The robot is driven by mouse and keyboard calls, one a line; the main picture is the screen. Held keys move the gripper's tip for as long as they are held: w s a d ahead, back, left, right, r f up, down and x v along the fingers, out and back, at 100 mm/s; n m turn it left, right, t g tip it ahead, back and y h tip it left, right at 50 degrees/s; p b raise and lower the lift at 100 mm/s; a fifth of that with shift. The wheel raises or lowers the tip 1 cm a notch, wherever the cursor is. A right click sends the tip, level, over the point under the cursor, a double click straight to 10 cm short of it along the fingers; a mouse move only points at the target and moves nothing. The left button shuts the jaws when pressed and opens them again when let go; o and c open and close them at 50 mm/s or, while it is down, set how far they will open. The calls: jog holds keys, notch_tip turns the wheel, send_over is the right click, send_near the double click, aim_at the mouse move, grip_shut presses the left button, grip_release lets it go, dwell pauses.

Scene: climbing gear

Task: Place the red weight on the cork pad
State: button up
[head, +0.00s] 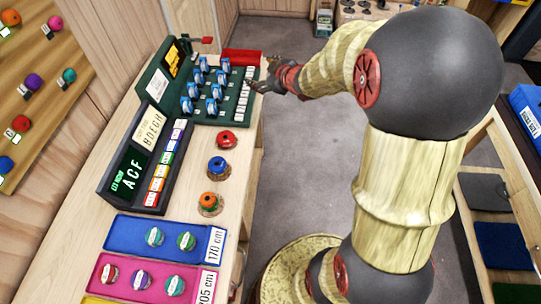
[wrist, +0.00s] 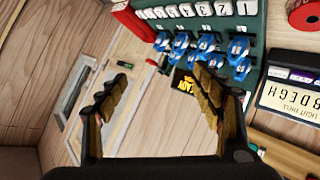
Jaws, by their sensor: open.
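A round red weight (head: 227,139) with a dark centre sits on the wooden counter, right of the dark display box. It also shows cut off at the top right of the wrist view (wrist: 304,16). Below it are a blue weight (head: 217,166) and an orange weight (head: 210,199). A brown cork-coloured disc (head: 211,211) shows under the orange weight; I cannot tell what lies under the red one. My gripper (head: 255,83) is above the far right of the counter, beyond the red weight. In the wrist view my gripper (wrist: 160,88) is open, with nothing between its fingers.
A green rack (head: 232,106) with several blue devices and numbered tiles stands near my gripper, with a red block (head: 241,56) behind. The display box (head: 128,172) reads "ACF". Blue (head: 120,237) and pink (head: 195,293) trays hold small holds. Grey floor lies right of the counter.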

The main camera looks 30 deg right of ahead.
jog(key=s+a+r+m+g+h, duration=0.1)
jog(key=s+r+m+h, duration=0.2)
jog(key=s+r, duration=0.35)
jog(key=s+a+m+g+y, duration=0.1)
jog(key=s+a+g, duration=0.1)
jog(key=s+a, duration=0.3)
jog(key=s+a+m+g+y, duration=0.1)
jog(key=s+a, duration=0.4)
jog(key=s, duration=0.8)
jog(key=s+a+m+g, duration=0.1)
jog(key=s+a+g, duration=0.1)
jog(key=s+a, duration=0.3)
jog(key=s, duration=0.4)
jog(key=shift+s+a+f+g+y, duration=0.15)
jog(key=shift+s+a+g+y, duration=0.15)
jog(key=shift+g+y, duration=0.1)
